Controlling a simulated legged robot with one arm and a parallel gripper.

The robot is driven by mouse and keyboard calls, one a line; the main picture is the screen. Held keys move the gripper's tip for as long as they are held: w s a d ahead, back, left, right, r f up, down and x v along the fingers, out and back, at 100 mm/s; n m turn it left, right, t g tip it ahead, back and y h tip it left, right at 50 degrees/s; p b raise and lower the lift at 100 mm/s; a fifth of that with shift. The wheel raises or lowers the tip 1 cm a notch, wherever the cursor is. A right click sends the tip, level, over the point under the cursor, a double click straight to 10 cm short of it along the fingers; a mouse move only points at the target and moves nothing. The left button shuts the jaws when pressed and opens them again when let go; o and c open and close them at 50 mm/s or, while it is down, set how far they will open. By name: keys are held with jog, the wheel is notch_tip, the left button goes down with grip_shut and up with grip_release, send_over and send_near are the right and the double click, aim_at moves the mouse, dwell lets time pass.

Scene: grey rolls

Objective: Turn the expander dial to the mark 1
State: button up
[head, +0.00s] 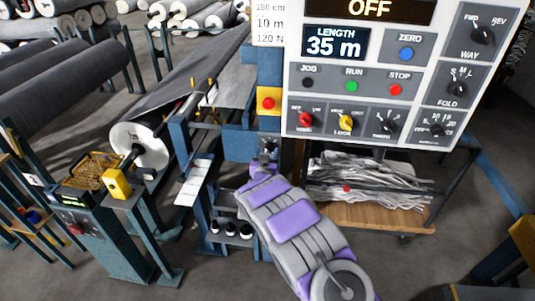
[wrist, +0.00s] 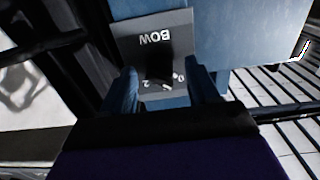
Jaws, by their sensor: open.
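A grey plate (wrist: 125,48) marked BOW, upside down in the wrist view, carries a black dial knob (wrist: 160,68). Marks 0 and 2 show on either side of the knob; a mark 1 is not visible, and the pointer's setting is too dark to read. I see no label reading "expander". My gripper (wrist: 163,75) is open, with one finger on each side of the knob. I cannot tell whether the fingers touch it. In the head view, my gripper (head: 266,163) reaches up to a small dark control on the blue machine post, below a yellow box with a red button.
A white control panel (head: 365,75) with several knobs and buttons hangs close at the upper right; its display reads LENGTH 35 m. A wooden cart (head: 375,216) with grey scraps stands right of my arm. A blue machine frame (head: 180,140) stands left.

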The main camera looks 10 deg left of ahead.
jog(key=shift+w, duration=0.55)
jog(key=c, duration=1)
jog(key=shift+r+m, duration=0.1)
jog(key=shift+m, duration=0.2)
jog(key=m+p, duration=0.1)
jog(key=m, duration=0.1)
jog(key=shift+a+m+p, duration=0.1)
jog(key=shift+m+p, duration=0.3)
jog(key=m+p, duration=0.1)
jog(key=m, duration=0.4)
jog(key=shift+m, duration=0.3)
